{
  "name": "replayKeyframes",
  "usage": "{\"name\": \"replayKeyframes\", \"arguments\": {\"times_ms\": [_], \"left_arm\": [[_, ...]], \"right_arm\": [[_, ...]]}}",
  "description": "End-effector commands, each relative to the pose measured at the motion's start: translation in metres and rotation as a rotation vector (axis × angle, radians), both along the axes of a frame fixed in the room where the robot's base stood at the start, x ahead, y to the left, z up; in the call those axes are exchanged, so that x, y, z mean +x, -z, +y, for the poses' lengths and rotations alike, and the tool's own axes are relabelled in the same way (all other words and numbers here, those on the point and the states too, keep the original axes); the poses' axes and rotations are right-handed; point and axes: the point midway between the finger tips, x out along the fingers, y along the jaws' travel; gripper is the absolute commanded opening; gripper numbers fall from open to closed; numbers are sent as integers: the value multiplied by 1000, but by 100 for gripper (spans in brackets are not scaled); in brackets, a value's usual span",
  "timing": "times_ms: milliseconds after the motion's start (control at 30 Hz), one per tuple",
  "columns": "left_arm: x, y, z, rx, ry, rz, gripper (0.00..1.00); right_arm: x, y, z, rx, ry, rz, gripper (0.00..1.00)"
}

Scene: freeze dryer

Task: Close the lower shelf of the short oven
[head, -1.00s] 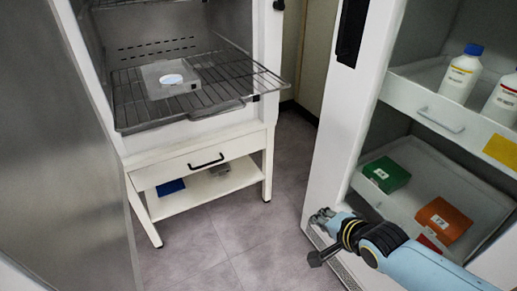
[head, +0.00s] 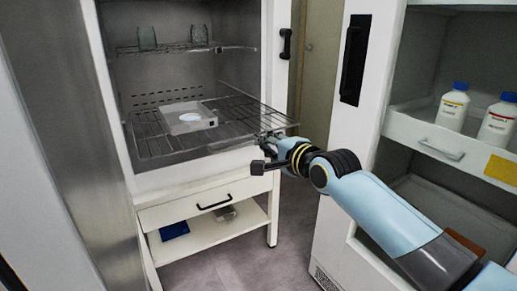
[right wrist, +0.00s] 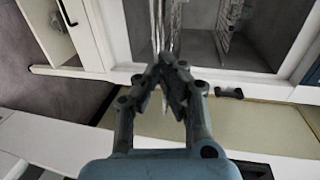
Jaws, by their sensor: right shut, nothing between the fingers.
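The lower shelf (head: 240,112) of the oven is a wire rack that sticks out past the oven's front opening. A white box (head: 188,118) with a pale round top sits on it. My right gripper (head: 268,142) is at the front right corner of this rack, its fingertips partly hidden by its own body. In the right wrist view the fingers of the right gripper (right wrist: 168,62) are together at the tips with nothing between them. The rack (right wrist: 166,22) shows nearly edge-on just beyond the tips; I cannot tell whether they touch. My left gripper is not in view.
An upper rack (head: 170,47) with small glass items is inside the oven. A white stand with a drawer (head: 205,203) is below. The oven's open door (head: 65,120) stands on the left. On the right, an open cabinet holds bottles (head: 453,107) on a pulled-out drawer.

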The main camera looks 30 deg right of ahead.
Motion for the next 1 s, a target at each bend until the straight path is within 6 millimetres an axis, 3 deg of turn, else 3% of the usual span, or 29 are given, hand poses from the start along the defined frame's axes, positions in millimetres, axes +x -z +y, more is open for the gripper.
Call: {"name": "replayKeyframes", "arguments": {"times_ms": [100,267,767,1000], "left_arm": [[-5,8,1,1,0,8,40],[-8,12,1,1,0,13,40],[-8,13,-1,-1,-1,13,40],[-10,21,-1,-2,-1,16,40]], "right_arm": [[20,6,1,1,0,-1,0],[35,8,2,1,0,0,0],[41,8,2,-1,0,0,0],[60,9,3,1,0,-1,0]]}}
